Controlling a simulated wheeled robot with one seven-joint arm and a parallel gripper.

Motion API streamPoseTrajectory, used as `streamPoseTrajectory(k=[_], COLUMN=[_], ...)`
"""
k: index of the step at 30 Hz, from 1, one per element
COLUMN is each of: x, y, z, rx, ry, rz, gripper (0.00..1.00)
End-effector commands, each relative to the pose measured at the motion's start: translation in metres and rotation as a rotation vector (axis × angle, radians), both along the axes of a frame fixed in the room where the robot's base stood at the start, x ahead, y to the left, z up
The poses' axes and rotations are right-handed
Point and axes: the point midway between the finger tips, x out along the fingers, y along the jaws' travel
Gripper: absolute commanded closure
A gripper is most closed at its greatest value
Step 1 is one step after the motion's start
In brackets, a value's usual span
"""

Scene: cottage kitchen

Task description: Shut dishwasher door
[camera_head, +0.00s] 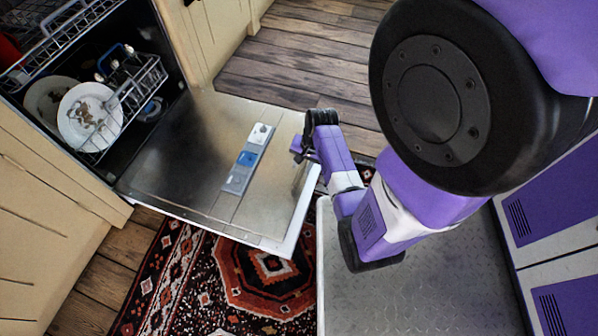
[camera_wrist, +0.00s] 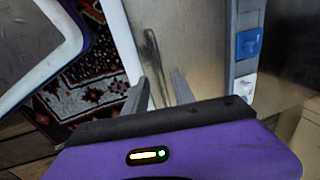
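The dishwasher door (camera_head: 175,165) is folded down, its metal inner face up and roughly level. A detergent dispenser strip (camera_head: 248,160) with a blue part runs along its middle. The door also fills the upper middle of the wrist view (camera_wrist: 195,35), with its white edge on the left. My gripper (camera_head: 297,149) is over the door's right part, near its outer edge. In the wrist view my gripper (camera_wrist: 160,82) shows two grey fingers apart with nothing between them. I cannot tell whether they touch the door.
The dishwasher's lower rack (camera_head: 135,95) holds plates and stays inside the cavity; an upper rack (camera_head: 60,40) is above it. A patterned red rug (camera_head: 265,275) lies in front of and partly below the door. Cream cabinets (camera_head: 205,35) flank the dishwasher. Wooden floor (camera_head: 300,60) is clear behind.

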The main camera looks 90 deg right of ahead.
Motion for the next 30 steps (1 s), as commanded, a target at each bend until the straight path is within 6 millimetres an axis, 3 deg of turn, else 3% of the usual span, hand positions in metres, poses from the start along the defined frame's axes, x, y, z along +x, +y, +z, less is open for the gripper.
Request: streamPoseTrajectory(k=[1, 6, 17, 18, 23, 30], x=[0.001, 0.005, 0.007, 0.007, 0.007, 0.007], y=[0.0, -0.002, -0.002, -0.002, -0.002, -0.002], z=[-0.012, -0.029, -0.033, -0.033, -0.033, -0.033], rx=[0.001, 0.0, 0.0, 0.0, 0.001, 0.001], ry=[0.001, 0.0, 0.0, 0.0, 0.0, 0.0], rz=[-0.001, -0.001, -0.001, -0.002, -0.002, -0.002], gripper=[0.68, 0.68, 0.68, 0.7, 1.0, 1.0])
